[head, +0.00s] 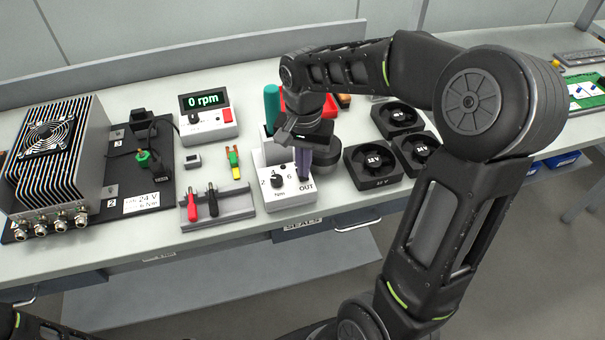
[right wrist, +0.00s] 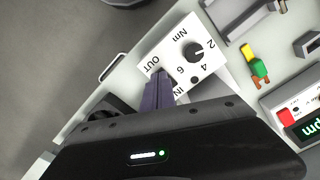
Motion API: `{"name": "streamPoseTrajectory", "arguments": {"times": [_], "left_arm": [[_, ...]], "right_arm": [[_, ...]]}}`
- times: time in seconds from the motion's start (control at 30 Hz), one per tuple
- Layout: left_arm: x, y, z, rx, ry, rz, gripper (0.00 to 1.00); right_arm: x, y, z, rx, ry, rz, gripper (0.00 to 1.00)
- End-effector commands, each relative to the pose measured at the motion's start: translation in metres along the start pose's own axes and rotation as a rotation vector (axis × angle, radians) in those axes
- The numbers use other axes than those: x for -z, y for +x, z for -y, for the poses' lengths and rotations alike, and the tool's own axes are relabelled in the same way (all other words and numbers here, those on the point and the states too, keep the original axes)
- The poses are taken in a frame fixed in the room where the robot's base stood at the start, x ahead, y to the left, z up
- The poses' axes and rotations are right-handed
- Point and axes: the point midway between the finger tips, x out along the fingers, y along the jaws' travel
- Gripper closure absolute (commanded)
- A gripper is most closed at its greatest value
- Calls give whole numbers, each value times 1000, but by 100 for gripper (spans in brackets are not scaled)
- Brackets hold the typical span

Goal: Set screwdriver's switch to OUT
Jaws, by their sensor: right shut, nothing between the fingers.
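The white screwdriver box (head: 290,201) stands near the bench's front edge. It has a black torque knob (head: 277,181) marked 2 to 6 Nm and an OUT label at its right. A teal handle (head: 271,104) stands upright behind it. In the right wrist view the box (right wrist: 178,62) shows the knob (right wrist: 194,52), OUT and part of IN. My right gripper (head: 304,177) is shut and empty, its purple-grey fingertips (right wrist: 160,76) down at the box face between OUT and IN. They hide the switch, so its position and any contact cannot be told. My left gripper is not in view.
Several black fans (head: 371,165) lie right of the box. A grey holder with red and black probes (head: 212,203) is to the left. A 0 rpm display unit (head: 208,118) stands behind. A finned power unit (head: 57,150) fills the left end.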

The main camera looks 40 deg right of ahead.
Motion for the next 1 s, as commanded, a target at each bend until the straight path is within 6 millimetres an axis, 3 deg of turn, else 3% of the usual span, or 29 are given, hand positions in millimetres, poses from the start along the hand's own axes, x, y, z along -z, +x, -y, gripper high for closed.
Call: {"name": "streamPoseTrajectory", "arguments": {"times": [1.0], "left_arm": [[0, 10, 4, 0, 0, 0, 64]], "right_arm": [[0, 14, 0, 0, 0, 0, 100]]}}
